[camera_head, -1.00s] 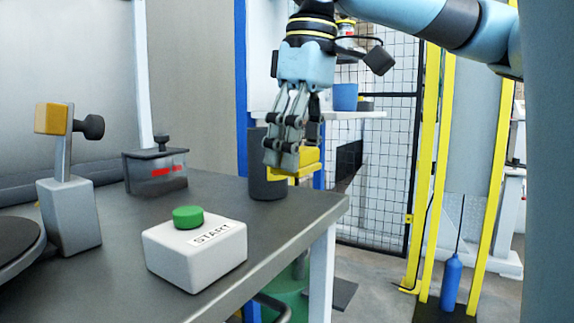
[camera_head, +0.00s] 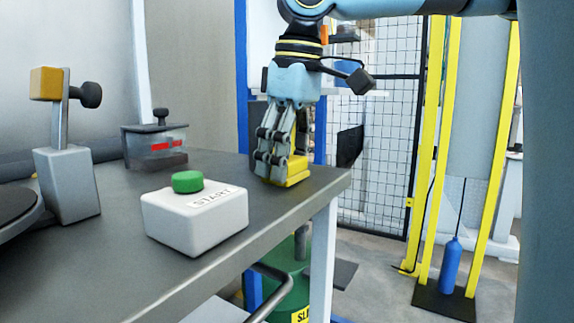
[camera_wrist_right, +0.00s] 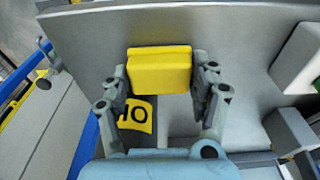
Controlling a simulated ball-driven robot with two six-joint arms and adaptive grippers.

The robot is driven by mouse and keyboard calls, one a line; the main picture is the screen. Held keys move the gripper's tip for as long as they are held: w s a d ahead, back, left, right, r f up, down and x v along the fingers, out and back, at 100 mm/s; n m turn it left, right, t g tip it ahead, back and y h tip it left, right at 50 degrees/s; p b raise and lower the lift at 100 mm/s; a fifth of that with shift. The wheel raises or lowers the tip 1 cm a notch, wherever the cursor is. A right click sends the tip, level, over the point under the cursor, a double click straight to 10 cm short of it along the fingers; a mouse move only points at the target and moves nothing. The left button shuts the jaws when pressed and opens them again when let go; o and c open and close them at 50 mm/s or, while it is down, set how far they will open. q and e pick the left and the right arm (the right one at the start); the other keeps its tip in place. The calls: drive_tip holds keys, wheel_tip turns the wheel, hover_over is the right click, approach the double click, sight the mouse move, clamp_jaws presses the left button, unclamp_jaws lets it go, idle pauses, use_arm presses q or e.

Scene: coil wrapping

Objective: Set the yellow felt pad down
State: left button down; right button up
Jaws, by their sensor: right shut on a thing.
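The yellow felt pad (camera_head: 297,172) is held between the fingers of my right gripper (camera_head: 272,168), low over the right end of the grey table. The head view shows its lower edge at or just above the tabletop; I cannot tell whether it touches. In the right wrist view the pad (camera_wrist_right: 158,70) sits as a thick yellow block between the two fingertips. The fingers hide part of it in the head view. My left gripper is not in view.
The white START box (camera_head: 195,222) with its green button stands left of the gripper. A clear-sided box (camera_head: 155,148) and a grey post stand (camera_head: 67,185) are farther left. The table's right edge is close. A yellow lettered patch (camera_wrist_right: 136,116) shows near the gripper in the wrist view.

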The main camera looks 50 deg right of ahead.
drive_tip(key=shift+f, duration=0.1)
drive_tip(key=o, duration=1.1)
